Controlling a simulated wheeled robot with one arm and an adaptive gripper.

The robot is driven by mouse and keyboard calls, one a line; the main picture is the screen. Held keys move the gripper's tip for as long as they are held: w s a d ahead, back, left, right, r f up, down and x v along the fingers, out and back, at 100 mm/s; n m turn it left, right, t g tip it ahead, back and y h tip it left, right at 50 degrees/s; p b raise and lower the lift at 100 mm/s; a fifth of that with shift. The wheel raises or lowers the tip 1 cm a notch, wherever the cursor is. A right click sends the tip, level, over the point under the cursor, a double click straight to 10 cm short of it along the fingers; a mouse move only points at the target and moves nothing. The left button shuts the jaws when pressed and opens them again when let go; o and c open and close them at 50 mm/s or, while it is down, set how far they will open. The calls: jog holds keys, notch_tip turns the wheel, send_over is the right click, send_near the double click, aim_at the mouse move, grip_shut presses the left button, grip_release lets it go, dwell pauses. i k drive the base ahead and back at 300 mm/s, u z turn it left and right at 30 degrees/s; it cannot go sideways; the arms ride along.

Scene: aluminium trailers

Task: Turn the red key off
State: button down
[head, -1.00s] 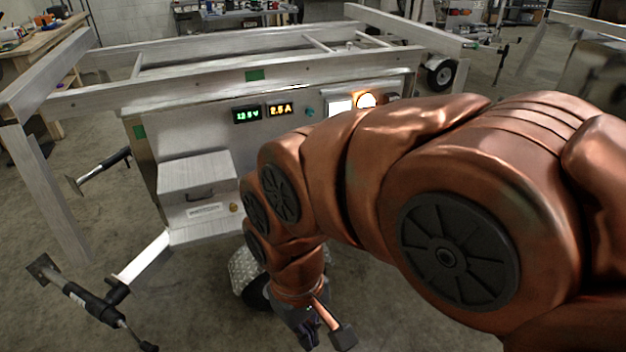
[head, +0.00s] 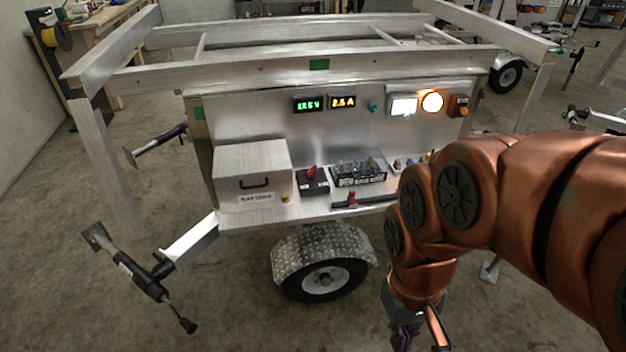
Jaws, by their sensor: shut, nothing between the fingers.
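A red key (head: 311,171) sits on a black switch block (head: 313,186) on the trailer's shelf, right of the metal box. It stands tilted on the block's top. A second small red piece (head: 351,198) stands on a black strip at the shelf's front edge; I cannot tell what it is. My gripper (head: 406,338) hangs low at the bottom of the head view, in front of the trailer and to the right of the wheel. It is shut and empty, apart from the key, and its tips are partly cut off by the picture's edge.
The aluminium trailer (head: 240,78) has a panel with lit displays (head: 326,103) and lamps. A metal box (head: 252,160) stands left on the shelf; a terminal block (head: 358,172) is right of the key. My arm hides the shelf's right end.

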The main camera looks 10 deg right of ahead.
aim_at(310, 174)
jog(key=i, duration=0.9)
jog(key=u, duration=0.8)
